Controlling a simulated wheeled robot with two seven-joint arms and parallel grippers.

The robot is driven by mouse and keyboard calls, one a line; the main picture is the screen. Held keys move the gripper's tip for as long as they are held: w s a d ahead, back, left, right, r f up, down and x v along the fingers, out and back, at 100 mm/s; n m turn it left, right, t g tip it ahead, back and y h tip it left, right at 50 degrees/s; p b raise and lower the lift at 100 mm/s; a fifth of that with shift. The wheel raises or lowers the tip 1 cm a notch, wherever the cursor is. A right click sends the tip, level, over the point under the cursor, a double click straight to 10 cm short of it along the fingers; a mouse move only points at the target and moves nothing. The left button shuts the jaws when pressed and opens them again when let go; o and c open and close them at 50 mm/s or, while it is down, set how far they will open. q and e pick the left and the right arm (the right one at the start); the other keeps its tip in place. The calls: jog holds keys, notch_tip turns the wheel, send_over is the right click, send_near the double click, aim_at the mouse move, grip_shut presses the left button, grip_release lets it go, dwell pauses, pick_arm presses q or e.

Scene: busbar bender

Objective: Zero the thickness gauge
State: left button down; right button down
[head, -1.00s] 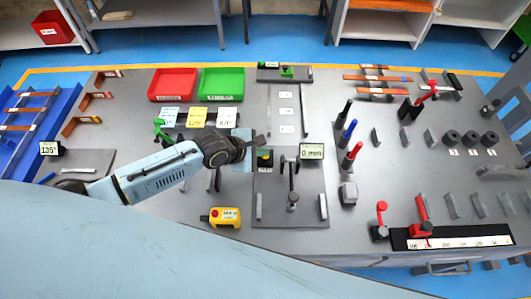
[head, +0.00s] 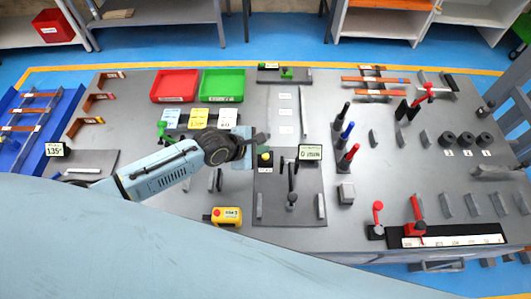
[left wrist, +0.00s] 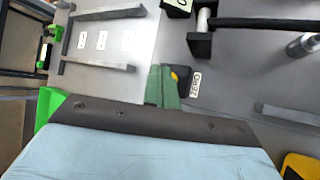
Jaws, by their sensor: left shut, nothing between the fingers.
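The thickness gauge's small display (head: 310,152) stands at the middle of the bench and shows a 0 reading. Left of it is a dark block with a yellow button (head: 265,156), which also shows in the left wrist view (left wrist: 174,76) beside a ZERO label (left wrist: 195,85). My left gripper (head: 261,138) is shut and empty, just behind and above the button block in the head view. In the left wrist view its fingers (left wrist: 163,87) overlap the block's left side and partly hide it. I cannot tell whether they touch the button. My right gripper is not in view.
A dark upright lever (head: 291,180) stands on the plate right of the button. A yellow box with a red button (head: 226,215) sits at the front. Red (head: 174,85) and green (head: 222,84) trays lie behind. Several coloured-handled tools (head: 347,132) stand to the right.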

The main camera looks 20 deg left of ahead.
aim_at(262, 159)
pick_arm(q)
notch_tip(262, 159, up, 3)
jog(key=p, duration=0.2)
jog(key=shift+f+p, duration=0.15)
jog(key=shift+p, duration=0.2)
jog(key=shift+r+p, duration=0.65)
jog(key=shift+r, duration=0.3)
jog(key=shift+s, duration=0.1)
